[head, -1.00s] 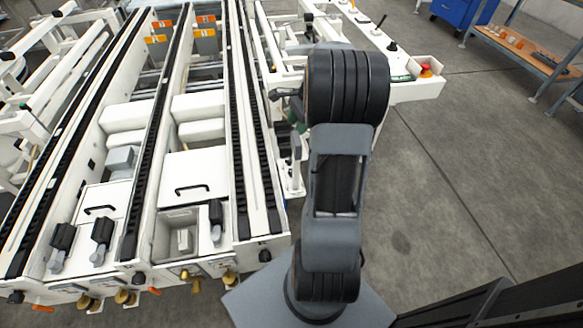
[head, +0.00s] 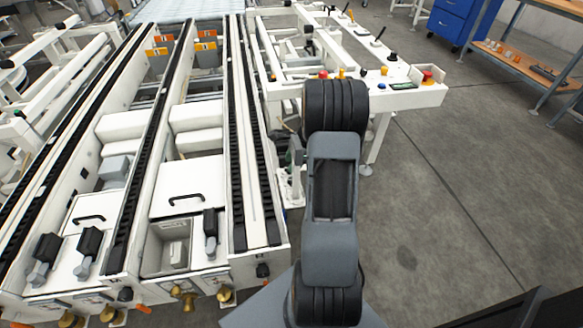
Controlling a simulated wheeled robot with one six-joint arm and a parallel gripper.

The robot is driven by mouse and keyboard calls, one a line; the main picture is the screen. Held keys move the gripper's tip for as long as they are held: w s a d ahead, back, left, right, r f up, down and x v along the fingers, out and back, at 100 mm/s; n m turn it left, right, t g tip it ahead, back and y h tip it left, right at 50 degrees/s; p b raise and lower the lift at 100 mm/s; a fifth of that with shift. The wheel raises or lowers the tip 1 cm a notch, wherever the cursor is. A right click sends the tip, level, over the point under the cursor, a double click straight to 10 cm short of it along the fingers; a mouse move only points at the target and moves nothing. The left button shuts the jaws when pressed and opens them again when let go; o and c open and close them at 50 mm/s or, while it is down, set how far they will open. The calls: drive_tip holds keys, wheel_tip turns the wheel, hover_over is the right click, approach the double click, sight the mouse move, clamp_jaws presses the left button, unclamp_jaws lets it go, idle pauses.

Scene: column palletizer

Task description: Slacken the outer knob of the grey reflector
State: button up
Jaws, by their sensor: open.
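My arm rises at the right of centre in the head view, and its links cover whatever lies behind them. A small grey-green upright fitting (head: 296,152) stands on a white bracket at the right side of the conveyor, just left of my arm. It is too small to tell what it is.
The white conveyor (head: 185,188) with black chain tracks fills the left. A control beam with a red emergency button (head: 427,77) juts out behind my arm. A workbench (head: 530,62) and blue cabinet (head: 457,20) stand at the back right. The grey floor (head: 450,190) on the right is clear.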

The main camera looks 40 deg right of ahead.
drive_tip(key=shift+x, duration=0.8)
drive_tip(key=shift+c, duration=0.2)
drive_tip(key=c, duration=0.6)
